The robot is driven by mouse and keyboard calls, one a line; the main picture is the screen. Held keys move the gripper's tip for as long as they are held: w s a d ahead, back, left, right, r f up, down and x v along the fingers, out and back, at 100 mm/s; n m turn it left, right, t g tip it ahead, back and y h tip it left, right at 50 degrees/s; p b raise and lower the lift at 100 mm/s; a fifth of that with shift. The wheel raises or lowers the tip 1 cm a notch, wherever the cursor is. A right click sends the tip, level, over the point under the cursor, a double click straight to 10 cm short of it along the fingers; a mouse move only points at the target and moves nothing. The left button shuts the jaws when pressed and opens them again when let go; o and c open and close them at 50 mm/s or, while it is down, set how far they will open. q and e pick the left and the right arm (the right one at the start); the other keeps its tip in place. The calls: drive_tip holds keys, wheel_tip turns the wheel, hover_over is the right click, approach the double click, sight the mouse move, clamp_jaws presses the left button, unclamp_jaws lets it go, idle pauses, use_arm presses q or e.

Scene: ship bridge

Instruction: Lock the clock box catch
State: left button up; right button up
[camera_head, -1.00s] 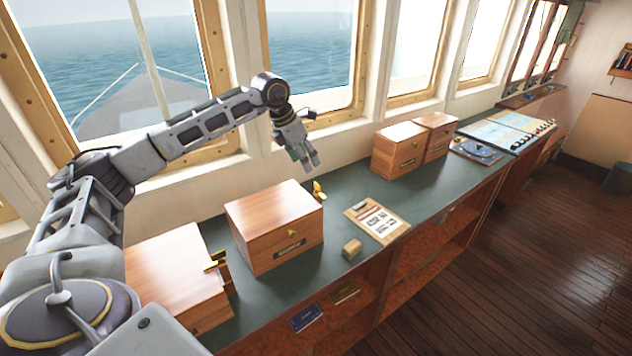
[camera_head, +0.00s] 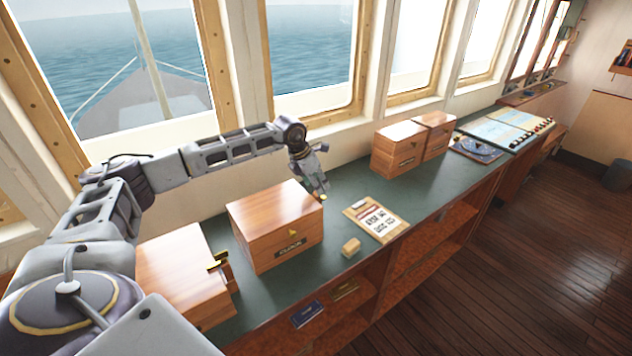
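A wooden box (camera_head: 258,215) with a dark label on its front stands on the green counter; I take it for the clock box, though its label is too small to read surely. A small yellow piece (camera_head: 292,232) sits on its front above the label. Another brass piece (camera_head: 323,197) at its far right corner is mostly hidden by my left gripper (camera_head: 321,190). The gripper points down there, at or very near the brass piece; I cannot tell whether they touch or how far the fingers are apart. My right gripper is not in view.
Another wooden box (camera_head: 180,262) with brass fittings stands at the near left. Two more boxes (camera_head: 398,148) stand farther back near the windows.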

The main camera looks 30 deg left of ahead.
use_arm(q)
drive_tip(key=shift+f, duration=0.15)
drive_tip(key=c, duration=1)
drive_tip(key=shift+m+b, duration=0.45)
drive_tip(key=shift+m, duration=0.25)
drive_tip(key=shift+w+m+g+h+b, duration=0.1)
drive_tip(key=shift+m+g+h+b, duration=0.2)
drive_tip(key=shift+m+h+b, duration=0.5)
drive_tip(key=m+g+b, duration=0.1)
drive_tip(key=m, duration=0.4)
drive_tip(key=shift+w+a+h, duration=0.1)
drive_tip(key=shift+h, duration=0.2)
drive_tip(key=m+g, duration=0.1)
drive_tip(key=m, duration=0.1)
drive_tip(key=m+g+b, duration=0.1)
drive_tip(key=m, duration=0.2)
drive_tip(key=shift+w+h, duration=0.1)
drive_tip(key=shift+h, duration=0.2)
drive_tip(key=shift+w+m+g+b, duration=0.1)
drive_tip(key=shift+m+g+b, duration=0.75)
drive_tip(key=shift+m, duration=1.55)
drive_tip(key=shift+g, duration=0.35)
